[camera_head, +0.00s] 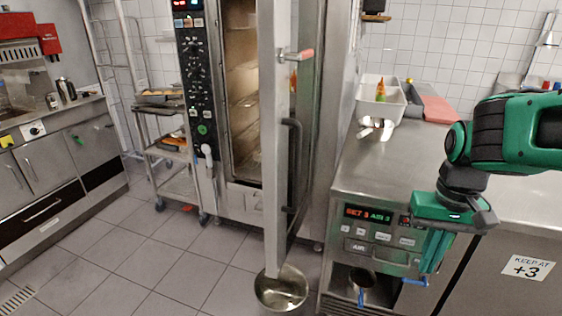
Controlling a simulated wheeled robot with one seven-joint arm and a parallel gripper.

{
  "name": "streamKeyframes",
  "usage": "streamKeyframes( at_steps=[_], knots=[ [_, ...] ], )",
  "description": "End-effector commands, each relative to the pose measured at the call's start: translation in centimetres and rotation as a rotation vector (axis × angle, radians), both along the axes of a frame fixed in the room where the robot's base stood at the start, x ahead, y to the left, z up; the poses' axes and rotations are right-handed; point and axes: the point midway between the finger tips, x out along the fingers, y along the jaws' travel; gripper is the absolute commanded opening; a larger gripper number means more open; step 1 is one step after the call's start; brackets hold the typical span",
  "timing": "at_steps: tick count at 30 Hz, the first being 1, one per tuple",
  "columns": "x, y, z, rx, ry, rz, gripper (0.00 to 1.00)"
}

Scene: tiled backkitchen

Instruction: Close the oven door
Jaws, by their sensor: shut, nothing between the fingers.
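The tall steel oven (245,100) stands at the centre, with lit shelves showing inside. Its door (273,130) is open and swung toward me, so I see it nearly edge-on. A dark vertical handle (297,165) is on the door's right side, and a lever with a reddish grip (304,54) is higher up. My green gripper (428,272) is at the right, pointing down in front of the steel counter unit. It is shut and empty, well apart from the door. The door hides part of the oven's opening.
A steel counter (385,170) with a white container (381,96) is right of the door. A metal bowl (281,290) is on the floor near the door's lower end. A wheeled trolley (172,150) stands left. The tiled floor (130,255) at front left is clear.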

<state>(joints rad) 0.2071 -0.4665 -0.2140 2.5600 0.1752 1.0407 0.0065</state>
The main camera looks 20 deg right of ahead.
Motion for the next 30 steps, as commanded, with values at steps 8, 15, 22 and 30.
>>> streamKeyframes(
  at_steps=[8,15,22,30],
  knots=[
    [5.5,0.2,2.5,-0.034,-0.132,0.009,0.0],
    [22.4,6.0,8.8,0.017,-0.466,0.015,0.0],
    [30.1,12.0,12.8,0.129,-0.631,0.012,0.0],
    [32.2,13.2,11.0,0.145,-0.642,0.012,0.0]
  ],
)
